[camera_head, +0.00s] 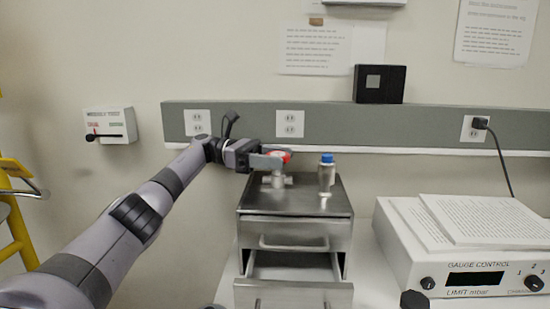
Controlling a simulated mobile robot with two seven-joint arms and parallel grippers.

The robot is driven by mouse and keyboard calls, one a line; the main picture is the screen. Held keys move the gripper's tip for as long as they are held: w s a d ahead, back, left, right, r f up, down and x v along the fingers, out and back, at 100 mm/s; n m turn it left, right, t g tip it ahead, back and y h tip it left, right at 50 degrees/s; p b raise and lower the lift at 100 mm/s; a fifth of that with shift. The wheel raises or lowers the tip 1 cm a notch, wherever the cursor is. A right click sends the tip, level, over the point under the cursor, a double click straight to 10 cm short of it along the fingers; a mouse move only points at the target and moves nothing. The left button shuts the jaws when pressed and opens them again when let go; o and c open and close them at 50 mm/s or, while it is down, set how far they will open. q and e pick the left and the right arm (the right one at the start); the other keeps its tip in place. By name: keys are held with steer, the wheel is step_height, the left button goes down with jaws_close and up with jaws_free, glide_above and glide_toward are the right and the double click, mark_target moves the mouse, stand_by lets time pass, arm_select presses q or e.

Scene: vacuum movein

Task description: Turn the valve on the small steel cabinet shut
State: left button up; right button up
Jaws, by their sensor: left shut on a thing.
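The small steel cabinet (292,228) stands on a white bench at the middle of the head view. The valve (277,180) sits on its top, with a metal body and a red part (286,157) showing at its top. My left gripper (274,160) reaches in from the left and is shut on the valve's red handle. The fingers hide much of the handle, so its exact angle is unclear. My right gripper is not in view.
The cabinet's lower drawer (293,293) is pulled out. A gauge control box (470,272) with papers (490,220) is at right. A wall switch box (110,125) hangs at left.

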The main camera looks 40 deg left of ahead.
arm_select(q)
steer(key=o, duration=1)
steer(key=shift+d, duration=0.1)
steer(key=shift+c, duration=0.2)
steer(key=shift+f, duration=0.1)
